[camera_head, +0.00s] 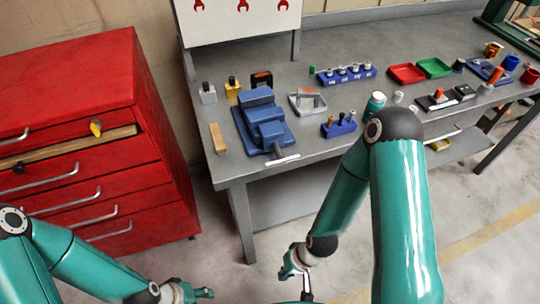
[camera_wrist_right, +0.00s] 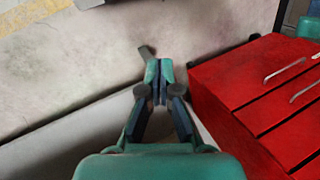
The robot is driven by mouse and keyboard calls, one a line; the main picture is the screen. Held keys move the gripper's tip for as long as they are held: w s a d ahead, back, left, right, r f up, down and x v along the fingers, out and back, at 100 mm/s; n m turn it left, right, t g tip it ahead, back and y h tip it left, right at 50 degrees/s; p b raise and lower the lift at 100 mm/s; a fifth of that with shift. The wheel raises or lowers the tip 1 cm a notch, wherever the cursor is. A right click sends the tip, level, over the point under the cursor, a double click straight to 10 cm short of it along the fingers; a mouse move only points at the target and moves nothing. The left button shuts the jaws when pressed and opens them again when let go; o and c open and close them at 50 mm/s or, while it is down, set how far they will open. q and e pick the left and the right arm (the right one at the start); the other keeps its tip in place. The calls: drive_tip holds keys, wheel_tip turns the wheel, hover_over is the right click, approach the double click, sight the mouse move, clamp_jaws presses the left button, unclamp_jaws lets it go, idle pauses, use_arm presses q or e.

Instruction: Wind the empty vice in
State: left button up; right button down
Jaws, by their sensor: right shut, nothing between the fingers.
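The blue vice (camera_head: 266,128) stands on the grey workbench (camera_head: 228,170) near its left front corner. A pale bar with a dark screw end shows at its front edge. I see nothing clamped in the vice, but the gap between its jaws is hard to make out. My right gripper (camera_wrist_right: 153,72) is shut and empty, low in front of the bench and well apart from the vice. My left gripper (camera_head: 196,292) is at the bottom left, below bench height; its fingers are too small to read.
A red drawer cabinet (camera_head: 150,130) stands left of the bench, with one drawer partly open. Small blocks, a grey tray (camera_head: 307,102), a blue socket rack (camera_head: 346,75), red and green trays (camera_head: 434,67) and cups share the bench top. The floor in front is clear.

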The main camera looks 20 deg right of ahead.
drive_tip(key=n+t+h, duration=0.2)
drive_tip(key=n+h, duration=0.1)
drive_tip(key=h, duration=0.1)
approach(270, 163)
drive_tip(key=f, duration=0.2)
drive_tip(key=w+f+p, duration=0.1)
drive_tip(key=f, duration=0.4)
drive_tip(key=shift+w+f+p, duration=0.1)
drive_tip(key=shift+w+p, duration=0.15)
drive_tip(key=shift+p, duration=0.15)
drive_tip(key=shift+f, duration=0.1)
drive_tip(key=shift+a+h+b, duration=0.1)
drive_tip(key=shift+h+b, duration=0.2)
drive_tip(key=shift+b, duration=0.1)
